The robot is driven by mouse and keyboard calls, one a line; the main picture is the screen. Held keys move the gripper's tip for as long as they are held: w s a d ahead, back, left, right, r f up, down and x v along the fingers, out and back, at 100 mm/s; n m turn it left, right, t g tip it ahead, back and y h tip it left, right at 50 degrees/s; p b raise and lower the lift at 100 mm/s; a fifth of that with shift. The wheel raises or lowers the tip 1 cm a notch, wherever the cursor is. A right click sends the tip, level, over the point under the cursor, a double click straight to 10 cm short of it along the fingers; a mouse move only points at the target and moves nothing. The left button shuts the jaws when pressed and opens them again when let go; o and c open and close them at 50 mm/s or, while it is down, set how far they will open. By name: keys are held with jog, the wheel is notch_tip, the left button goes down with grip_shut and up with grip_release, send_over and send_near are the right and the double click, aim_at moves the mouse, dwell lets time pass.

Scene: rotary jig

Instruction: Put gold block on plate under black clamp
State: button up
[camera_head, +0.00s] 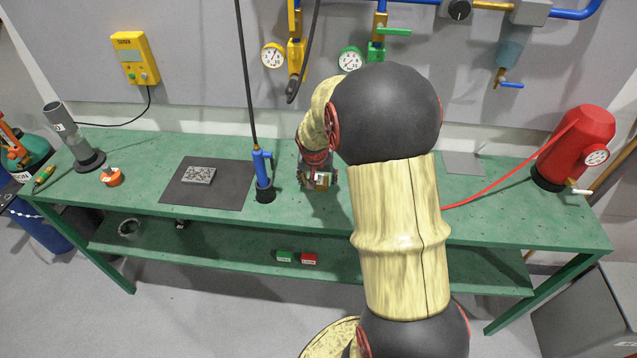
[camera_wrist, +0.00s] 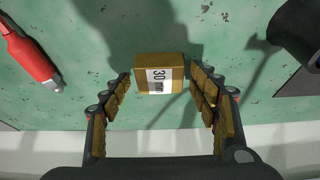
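The gold block (camera_wrist: 175,62), with a white "30 mm" label, is on the green bench between my gripper's fingertips in the wrist view. My gripper (camera_wrist: 160,82) is open, with small gaps on both sides of the block. In the camera_head view my gripper (camera_head: 318,181) is low over the middle of the bench, and the block is hard to make out between its fingers. I cannot clearly identify the black clamp or the plate under it; my arm covers part of the bench.
A blue tool with a black base (camera_head: 264,190) stands just left of my gripper. A red tank (camera_head: 575,145) stands at the right end. A red handle (camera_wrist: 30,55) shows in the wrist view.

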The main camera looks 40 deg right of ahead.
grip_shut()
dwell(0.8)
jog(key=shift+r, duration=0.1)
